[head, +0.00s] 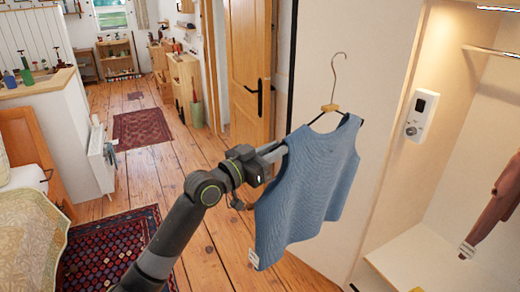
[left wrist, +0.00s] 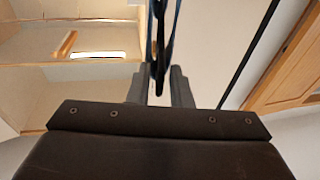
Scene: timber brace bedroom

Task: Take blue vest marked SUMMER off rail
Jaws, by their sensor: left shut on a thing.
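The blue vest (head: 308,185) hangs on a hanger with a metal hook (head: 338,75) and a wooden centre (head: 331,107). A small white tag (head: 253,259) shows at its lower left; its lettering is too small to read. My left gripper (head: 276,151) is shut at the vest's left shoulder, on the hanger's end. The hook is free in the air, well left of the closet rail (head: 490,51). In the left wrist view a dark strip (left wrist: 160,75) stands between the fingers (left wrist: 159,88). My right gripper is out of view.
The open closet at right holds a brown garment (head: 496,207) with a white tag and a wall-mounted white device (head: 421,115). A wooden door (head: 249,65) stands behind the vest. A bed (head: 33,220) and patterned rug (head: 112,252) lie at left. Wooden floor is clear in the middle.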

